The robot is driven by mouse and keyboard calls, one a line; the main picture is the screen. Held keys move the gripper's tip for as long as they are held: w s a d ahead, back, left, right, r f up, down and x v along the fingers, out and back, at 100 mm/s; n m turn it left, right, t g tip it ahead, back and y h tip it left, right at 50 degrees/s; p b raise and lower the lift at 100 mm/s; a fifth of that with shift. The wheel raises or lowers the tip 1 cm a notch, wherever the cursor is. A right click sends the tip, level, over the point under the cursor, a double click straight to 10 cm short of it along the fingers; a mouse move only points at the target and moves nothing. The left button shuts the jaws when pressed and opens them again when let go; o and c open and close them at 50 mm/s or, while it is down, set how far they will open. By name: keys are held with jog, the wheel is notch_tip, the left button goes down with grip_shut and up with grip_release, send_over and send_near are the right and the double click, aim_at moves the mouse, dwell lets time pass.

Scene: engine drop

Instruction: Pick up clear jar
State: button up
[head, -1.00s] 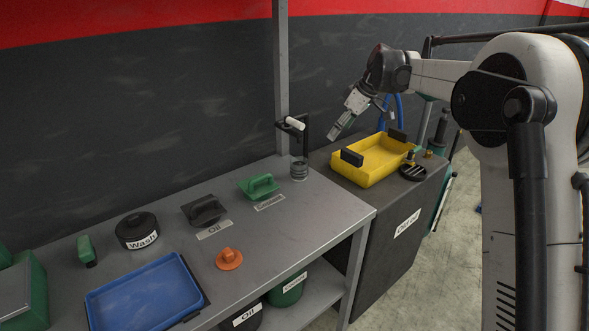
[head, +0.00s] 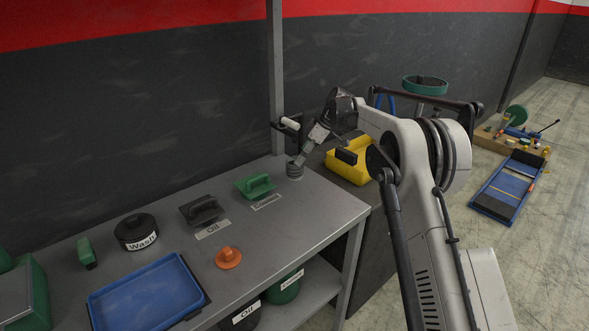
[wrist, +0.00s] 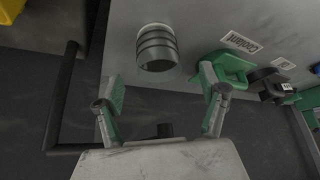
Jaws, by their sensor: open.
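The clear jar (head: 294,171) looks like a small grey, ribbed cylinder with a pale rim. It stands at the back right corner of the metal bench (head: 300,210). In the wrist view the jar (wrist: 157,50) is ahead of the fingertips, roughly centred between them. My gripper (wrist: 162,88) is open with nothing between its fingers. In the head view my gripper (head: 300,159) points down and left, close above the jar and partly overlapping its top. I cannot tell whether it touches the jar.
A green handled lid (head: 256,186) by the Coolant label is left of the jar. A dark bracket with a white roll (head: 290,123) and a post stand behind. The bench front has free room.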

aim_at(295, 166)
jog(key=shift+p+x, duration=0.4)
jog(key=shift+x, duration=3.25)
jog(key=shift+w+d+f, duration=0.1)
jog(key=shift+d, duration=0.05)
jog(key=shift+c, duration=0.5)
jog(key=c, duration=1.7)
jog(key=shift+c, duration=0.2)
